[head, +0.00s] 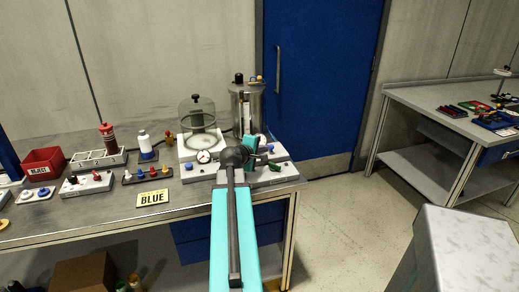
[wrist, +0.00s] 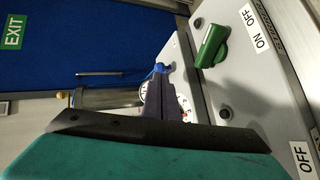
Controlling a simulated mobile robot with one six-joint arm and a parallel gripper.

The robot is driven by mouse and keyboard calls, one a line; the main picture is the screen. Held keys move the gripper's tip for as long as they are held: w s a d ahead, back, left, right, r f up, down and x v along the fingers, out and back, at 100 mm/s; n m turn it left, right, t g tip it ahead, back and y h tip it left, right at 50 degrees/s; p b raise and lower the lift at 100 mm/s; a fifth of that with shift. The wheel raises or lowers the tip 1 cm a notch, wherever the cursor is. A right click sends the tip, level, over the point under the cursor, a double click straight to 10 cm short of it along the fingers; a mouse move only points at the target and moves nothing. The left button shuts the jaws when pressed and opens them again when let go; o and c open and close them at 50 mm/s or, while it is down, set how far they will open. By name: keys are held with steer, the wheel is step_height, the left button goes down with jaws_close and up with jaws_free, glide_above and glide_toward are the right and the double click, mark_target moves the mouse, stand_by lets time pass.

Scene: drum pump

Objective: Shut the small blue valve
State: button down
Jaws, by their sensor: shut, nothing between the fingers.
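A small blue valve handle (head: 188,167) shows in the head view beside a round gauge (head: 203,157), on the grey base with the glass bell jar. A blue piece, seemingly this handle (wrist: 158,68), shows in the wrist view just past my fingertips. Its ON or OFF position cannot be read. My gripper (wrist: 164,82) is shut and empty, its dark fingers partly covering the gauge and the blue piece. Whether they touch it I cannot tell.
The glass bell jar (head: 197,118) and a metal cylinder (head: 247,105) stand behind.

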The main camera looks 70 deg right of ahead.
steer(key=shift+p+x, duration=0.35)
steer(key=shift+x, duration=1.65)
